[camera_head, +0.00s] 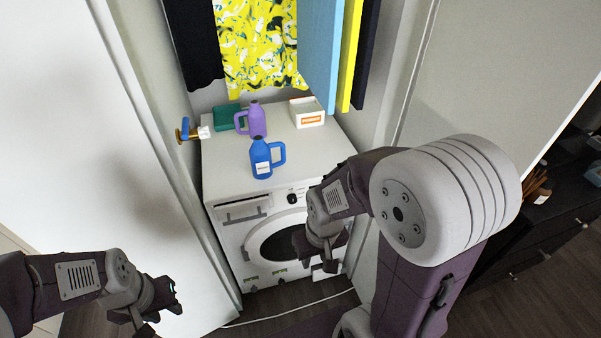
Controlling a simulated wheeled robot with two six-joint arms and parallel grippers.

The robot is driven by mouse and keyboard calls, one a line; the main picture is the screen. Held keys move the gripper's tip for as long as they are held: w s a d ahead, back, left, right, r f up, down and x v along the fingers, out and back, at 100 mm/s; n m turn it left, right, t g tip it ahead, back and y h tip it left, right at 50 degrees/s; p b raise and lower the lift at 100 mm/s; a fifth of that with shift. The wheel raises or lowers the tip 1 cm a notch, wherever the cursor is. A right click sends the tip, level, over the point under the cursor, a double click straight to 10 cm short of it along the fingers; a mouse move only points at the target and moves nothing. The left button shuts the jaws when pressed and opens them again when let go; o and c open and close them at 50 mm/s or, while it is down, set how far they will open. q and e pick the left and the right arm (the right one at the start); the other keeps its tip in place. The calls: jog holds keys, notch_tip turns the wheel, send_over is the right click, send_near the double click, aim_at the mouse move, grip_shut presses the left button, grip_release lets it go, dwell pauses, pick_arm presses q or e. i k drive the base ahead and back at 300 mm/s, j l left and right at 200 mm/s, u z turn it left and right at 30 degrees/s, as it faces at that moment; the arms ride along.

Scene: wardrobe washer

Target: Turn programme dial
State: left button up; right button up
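The white washing machine (227,192) stands in the wardrobe niche, with its round dark door on the front. The programme dial (292,198) is a small dark knob on the front panel, right of the middle. My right gripper (316,266) is in front of the machine, below the dial and over the right part of the door; its fingers are dark and small, so I cannot tell if they are open. My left gripper (163,299) is low at the left, away from the machine, with its fingers apart and nothing visible between them.
On the machine stand a blue jug (262,160), a purple jug (256,121), a green box (226,117) and a white box (307,112). A brass tap with a blue handle (185,130) is on the left wall. Clothes hang above. A white cable crosses the floor.

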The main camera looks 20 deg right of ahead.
aim_at(292, 198)
jog(key=z, duration=0.7)
